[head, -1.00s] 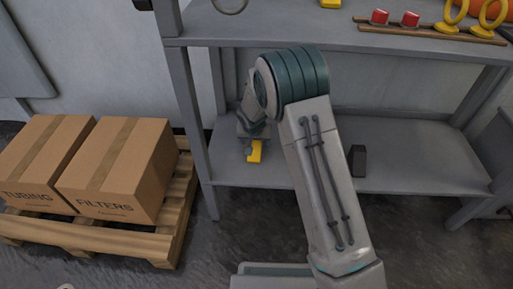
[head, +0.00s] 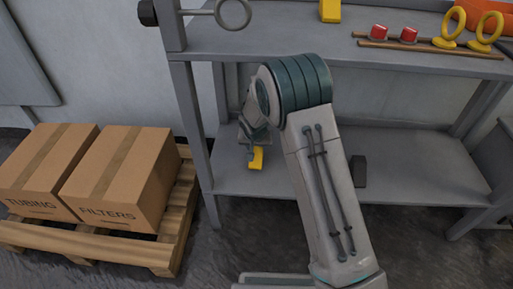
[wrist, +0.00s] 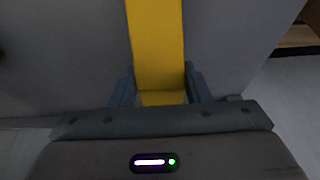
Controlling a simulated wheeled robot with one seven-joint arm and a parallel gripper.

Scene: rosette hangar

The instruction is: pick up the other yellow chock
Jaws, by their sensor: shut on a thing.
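A yellow chock (head: 257,158) is at the left part of the lower shelf (head: 430,170), at my gripper. In the wrist view the yellow chock (wrist: 156,45) stands between the two fingers of my gripper (wrist: 160,88), which is shut on it. My gripper also shows small in the head view (head: 251,149), partly hidden behind my arm. I cannot tell whether the chock touches the shelf or is just above it. Another yellow chock (head: 330,11) sits on the upper shelf (head: 290,38), cut off by the top edge of the picture.
A dark block (head: 359,171) stands on the lower shelf right of my arm. Shelf posts (head: 190,130) and the upper shelf frame the space around my gripper. Cardboard boxes (head: 115,185) rest on a wooden pallet (head: 180,225) at left. Red and yellow items line the upper shelf.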

